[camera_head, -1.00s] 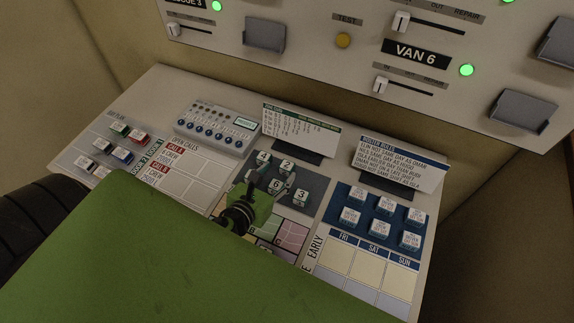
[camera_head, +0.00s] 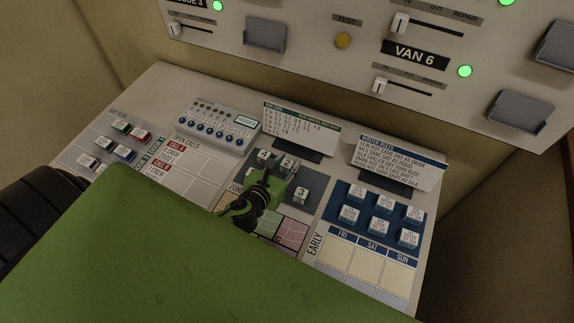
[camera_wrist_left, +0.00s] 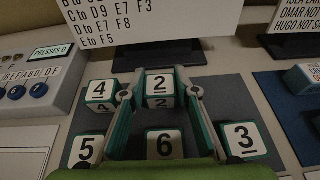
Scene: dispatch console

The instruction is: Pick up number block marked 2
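The block marked 2 (camera_head: 289,161) is a small white cube with a teal lower part, on the dark grey pad (camera_head: 316,186) at the middle of the console. In the left wrist view the same block 2 (camera_wrist_left: 160,88) stands between the two fingertips. My left gripper (camera_head: 281,178) reaches over the pad from the front; in its wrist view the fingers (camera_wrist_left: 159,78) are open, one on each side of block 2, with narrow gaps. Block 4 (camera_wrist_left: 100,92) is just left, block 6 (camera_wrist_left: 164,145) nearer, between the fingers. My right gripper is not in view.
Block 5 (camera_wrist_left: 85,150) and block 3 (camera_wrist_left: 244,140) stand outside the fingers. A card on a dark stand (camera_head: 300,129) is close behind block 2. A button box (camera_head: 218,128) stands left; several blue-based blocks (camera_head: 381,214) stand right.

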